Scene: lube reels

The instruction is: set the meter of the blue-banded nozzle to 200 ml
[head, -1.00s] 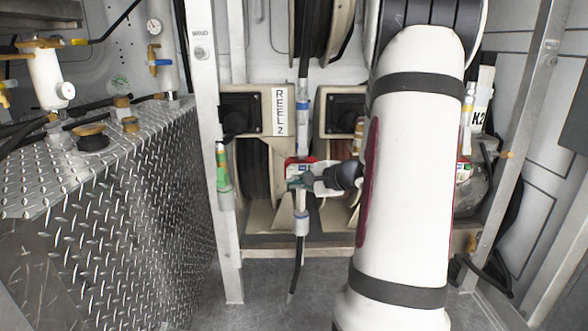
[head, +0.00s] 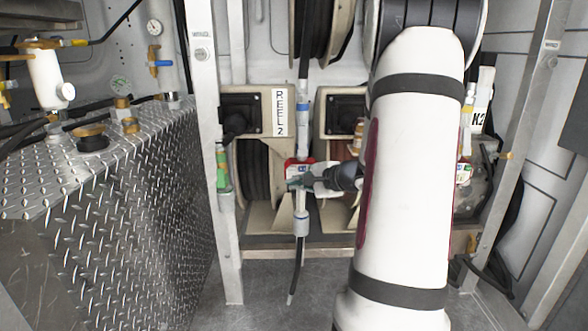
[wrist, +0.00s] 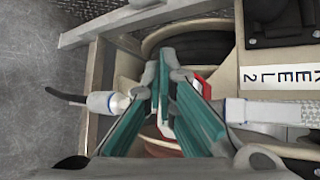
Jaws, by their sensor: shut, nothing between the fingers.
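The blue-banded nozzle hangs upright in the head view, with its blue band (head: 302,106) above a red-cased meter (head: 291,166). Its pale lower part (head: 302,223) ends in a dark spout. My gripper (head: 297,183) is at the meter, reaching in from the right, its fingers shut with nothing between them. In the wrist view, my gripper's teal fingers (wrist: 165,72) cover most of the red meter (wrist: 198,84). The blue band (wrist: 228,110) shows to the right of the fingers. I cannot tell whether the fingertips touch the meter, and its reading is not legible.
A green-banded nozzle (head: 222,170) hangs on the metal post to the left. The REEL 2 housing (head: 265,118) stands behind. Another nozzle (head: 468,112) hangs at the right, behind my arm. A diamond-plate tank (head: 130,200) fills the left side.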

